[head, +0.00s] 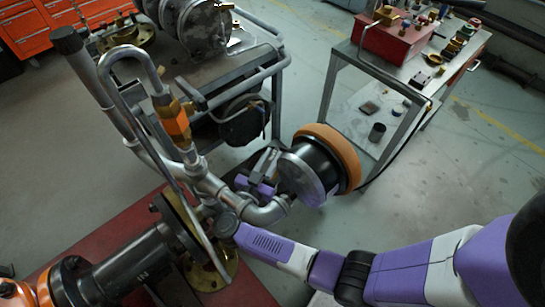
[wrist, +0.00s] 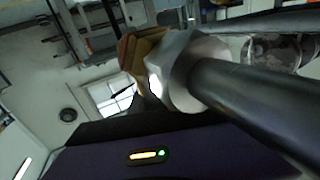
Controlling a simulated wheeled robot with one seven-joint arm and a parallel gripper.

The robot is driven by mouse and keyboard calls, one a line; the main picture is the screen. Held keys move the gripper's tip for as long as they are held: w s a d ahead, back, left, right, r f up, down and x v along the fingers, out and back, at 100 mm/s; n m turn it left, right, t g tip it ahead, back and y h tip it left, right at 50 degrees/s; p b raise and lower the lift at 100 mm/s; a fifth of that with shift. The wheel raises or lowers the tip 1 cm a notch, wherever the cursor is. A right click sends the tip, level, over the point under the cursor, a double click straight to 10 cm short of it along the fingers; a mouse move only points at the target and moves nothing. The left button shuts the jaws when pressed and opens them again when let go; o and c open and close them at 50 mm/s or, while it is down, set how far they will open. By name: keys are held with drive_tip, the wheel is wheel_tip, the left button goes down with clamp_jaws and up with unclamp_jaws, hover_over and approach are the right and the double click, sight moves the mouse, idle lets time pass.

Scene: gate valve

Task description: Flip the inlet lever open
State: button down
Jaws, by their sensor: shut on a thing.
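My gripper (head: 264,163) is beside the bent grey pipe (head: 268,213), just left of the round gauge-like housing. Its purple body shows there, and its jaws are shut on a small grey part that looks like the inlet lever; the pipe and housing hide most of it, so its angle is unclear. In the wrist view a dark round bar (wrist: 255,110) runs out of a silver hex fitting (wrist: 180,75), with a brass-coloured part (wrist: 138,60) behind it. The fingertips do not show clearly in the wrist view.
The black housing with an orange rim (head: 335,150) stands close to the right of my gripper. A brass and orange valve (head: 172,120) and a looped pipe (head: 122,55) rise to the left. A grey bench (head: 350,60) stands at upper right. Open floor lies at right.

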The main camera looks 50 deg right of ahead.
drive_tip(key=c, duration=1.4)
unclamp_jaws()
drive_tip(key=shift+o, duration=0.2)
drive_tip(key=shift+r+n+t+p, duration=0.2)
drive_tip(key=shift+n+t+p, duration=0.2)
drive_tip(key=shift+t+p, duration=0.25)
